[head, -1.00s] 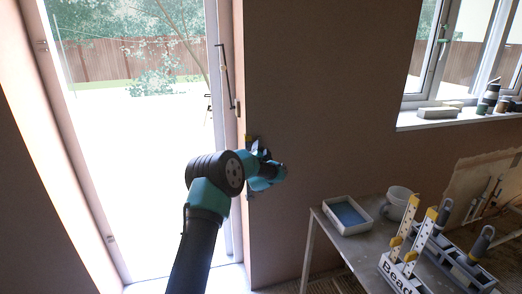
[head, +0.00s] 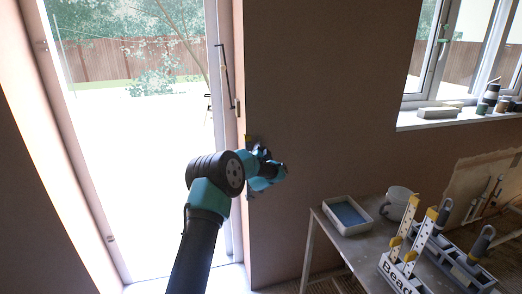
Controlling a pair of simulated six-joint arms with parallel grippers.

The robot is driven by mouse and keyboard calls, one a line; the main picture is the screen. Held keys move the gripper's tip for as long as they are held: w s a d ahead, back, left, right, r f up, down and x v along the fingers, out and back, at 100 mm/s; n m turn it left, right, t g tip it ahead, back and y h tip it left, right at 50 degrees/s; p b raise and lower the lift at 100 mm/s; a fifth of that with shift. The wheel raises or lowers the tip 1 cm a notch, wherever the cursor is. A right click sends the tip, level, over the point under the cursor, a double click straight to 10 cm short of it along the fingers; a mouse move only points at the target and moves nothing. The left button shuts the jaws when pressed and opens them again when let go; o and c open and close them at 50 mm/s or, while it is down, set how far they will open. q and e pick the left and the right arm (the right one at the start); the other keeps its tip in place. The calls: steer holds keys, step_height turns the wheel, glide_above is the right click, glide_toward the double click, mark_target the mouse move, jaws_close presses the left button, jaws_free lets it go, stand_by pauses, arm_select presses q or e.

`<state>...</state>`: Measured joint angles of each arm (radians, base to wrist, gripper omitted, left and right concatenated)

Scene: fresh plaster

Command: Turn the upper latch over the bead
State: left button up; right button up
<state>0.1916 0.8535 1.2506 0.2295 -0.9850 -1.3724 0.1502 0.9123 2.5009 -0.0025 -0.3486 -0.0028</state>
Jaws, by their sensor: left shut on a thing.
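My left gripper (head: 268,168) reaches in from below and is at the wall corner beside the glazed door. It is shut, and what it holds is mostly hidden by its own jaws; from its place this looks like the upper latch. A small dark fitting with a yellow edge (head: 249,140) shows on the corner just above the gripper. A small grey piece (head: 250,195) shows on the corner below it. The bead itself cannot be made out along the corner. My right gripper is not in view.
A table at the lower right holds a tray with blue inside (head: 347,214), a grey bucket (head: 397,203) and a rack marked "Bead" (head: 400,277) with upright yellow-and-white strips. The window sill (head: 440,118) carries small items. The wall right of the gripper is bare.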

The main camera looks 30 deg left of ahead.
arm_select(q)
steer(key=shift+n, duration=0.4)
steer(key=n+y, duration=0.2)
steer(key=n, duration=0.2)
steer(key=shift+r+g, duration=0.1)
steer(key=shift+g, duration=0.2)
steer(key=n+g+y, duration=0.1)
steer(key=n+y, duration=0.1)
steer(key=n, duration=0.2)
steer(key=n+g+y, duration=0.1)
steer(key=n+y, duration=0.1)
steer(key=n, duration=0.2)
steer(key=n+g+y, duration=0.1)
steer(key=n, duration=0.2)
steer(key=n+g, duration=0.2)
steer(key=n, duration=0.2)
steer(key=shift+a+y, duration=0.1)
steer(key=shift+y, duration=0.3)
steer(key=n+g, duration=0.1)
steer(key=n, duration=0.1)
steer(key=n+g, duration=0.1)
steer(key=n, duration=0.2)
steer(key=shift+g, duration=0.4)
steer(key=shift+s+n, duration=0.1)
steer(key=shift+n, duration=0.3)
steer(key=o, duration=0.9)
